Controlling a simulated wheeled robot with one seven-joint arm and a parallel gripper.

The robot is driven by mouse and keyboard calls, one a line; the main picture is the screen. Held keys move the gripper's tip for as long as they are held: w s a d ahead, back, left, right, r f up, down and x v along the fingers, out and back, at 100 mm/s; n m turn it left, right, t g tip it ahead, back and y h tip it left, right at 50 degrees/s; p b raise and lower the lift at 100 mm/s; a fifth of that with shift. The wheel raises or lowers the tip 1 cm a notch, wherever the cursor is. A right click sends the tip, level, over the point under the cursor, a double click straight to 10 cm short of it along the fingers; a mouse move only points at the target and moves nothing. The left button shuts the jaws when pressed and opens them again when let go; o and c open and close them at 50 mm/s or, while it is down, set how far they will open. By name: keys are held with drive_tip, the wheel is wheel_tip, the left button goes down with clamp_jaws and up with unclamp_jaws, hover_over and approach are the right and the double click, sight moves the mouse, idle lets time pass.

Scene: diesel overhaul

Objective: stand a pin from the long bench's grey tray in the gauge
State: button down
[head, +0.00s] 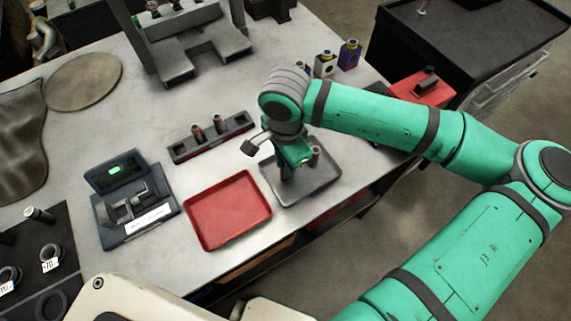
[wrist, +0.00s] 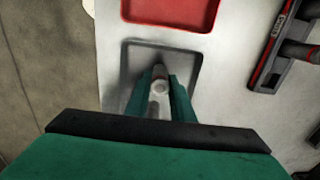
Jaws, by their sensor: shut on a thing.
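The grey tray (head: 326,186) lies on the long bench, right of a red tray. My gripper (head: 288,176) points down over it, low inside its outline. In the wrist view my gripper (wrist: 162,100) is shut on a pale grey pin (wrist: 160,88), seen nearly end-on between the green fingers. Whether the pin touches the tray floor (wrist: 140,62) I cannot tell. A small brownish pin-like piece (head: 315,156) shows just right of the hand in the head view. The gauge (head: 136,207), dark blue-grey with a lit green display, stands left of the red tray, its cradle showing no pin.
The red tray (head: 228,208) is empty and lies between gauge and grey tray. A dark rack (head: 240,123) holding upright pins is behind them. Bottles (head: 348,55) and a grey fixture (head: 190,45) stand at the back. Rings lie on a dark mat (head: 58,222) at left.

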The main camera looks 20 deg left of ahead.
drive_tip(key=shift+r, duration=1.3)
drive_tip(key=shift+s+r, duration=0.1)
drive_tip(key=shift+r, duration=1)
